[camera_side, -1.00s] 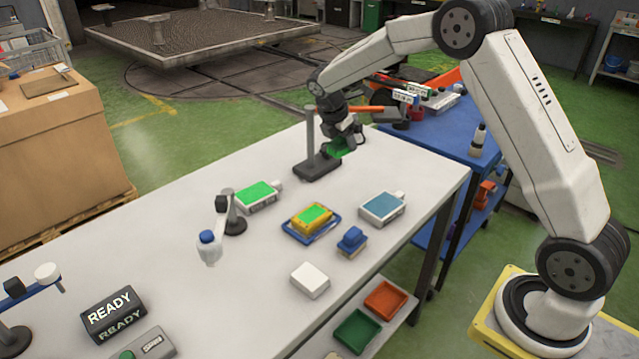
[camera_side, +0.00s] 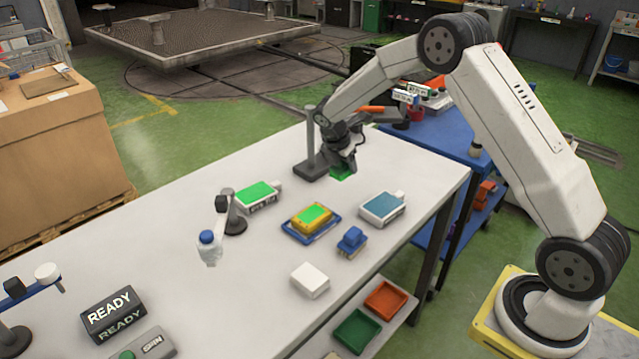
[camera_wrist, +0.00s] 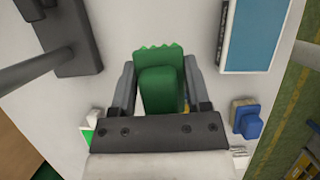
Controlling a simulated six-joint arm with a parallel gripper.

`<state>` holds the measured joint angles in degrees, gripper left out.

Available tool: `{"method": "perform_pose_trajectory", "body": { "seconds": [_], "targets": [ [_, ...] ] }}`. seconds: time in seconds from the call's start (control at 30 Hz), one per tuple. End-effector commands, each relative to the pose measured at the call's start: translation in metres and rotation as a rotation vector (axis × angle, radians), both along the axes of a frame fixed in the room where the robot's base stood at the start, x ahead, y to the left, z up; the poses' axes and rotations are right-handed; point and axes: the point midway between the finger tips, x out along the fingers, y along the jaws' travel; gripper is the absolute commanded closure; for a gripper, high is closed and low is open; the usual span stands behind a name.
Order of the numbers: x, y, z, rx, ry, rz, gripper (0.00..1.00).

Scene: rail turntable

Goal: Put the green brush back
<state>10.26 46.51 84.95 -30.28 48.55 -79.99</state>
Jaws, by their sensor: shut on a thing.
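The green brush (camera_wrist: 160,88) is between the two fingers of my gripper (camera_wrist: 159,70) in the wrist view, its toothed edge showing beyond the fingertips. In the side view my gripper (camera_side: 342,163) is over the far end of the white table, and a green part of the brush (camera_side: 343,174) shows just below it. The brush is very close to the table top; I cannot tell if it touches. A blue brush (camera_side: 351,241) sits nearer on the table, and also shows at the right in the wrist view (camera_wrist: 248,121).
A grey post on a dark base (camera_side: 311,168) stands just left of my gripper. A blue-screened box (camera_side: 382,207), a green-screened box (camera_side: 257,196), a yellow-green block on a blue tray (camera_side: 311,222) and a white block (camera_side: 310,280) lie nearer.

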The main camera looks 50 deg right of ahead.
Motion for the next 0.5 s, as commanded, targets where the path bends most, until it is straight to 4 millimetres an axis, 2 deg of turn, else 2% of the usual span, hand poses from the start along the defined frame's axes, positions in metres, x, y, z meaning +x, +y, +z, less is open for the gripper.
{"method": "perform_pose_trajectory", "body": {
  "seconds": [0.03,0.2,0.3,0.5],
  "targets": [
    [-0.001,0.0,-0.011,0.0,0.004,0.002,0.86],
    [-0.001,0.0,-0.041,0.0,0.003,0.0,0.86],
    [0.0,0.0,-0.053,0.0,0.002,0.0,0.86],
    [0.0,0.0,-0.063,0.0,-0.001,-0.001,0.86]
  ]
}}
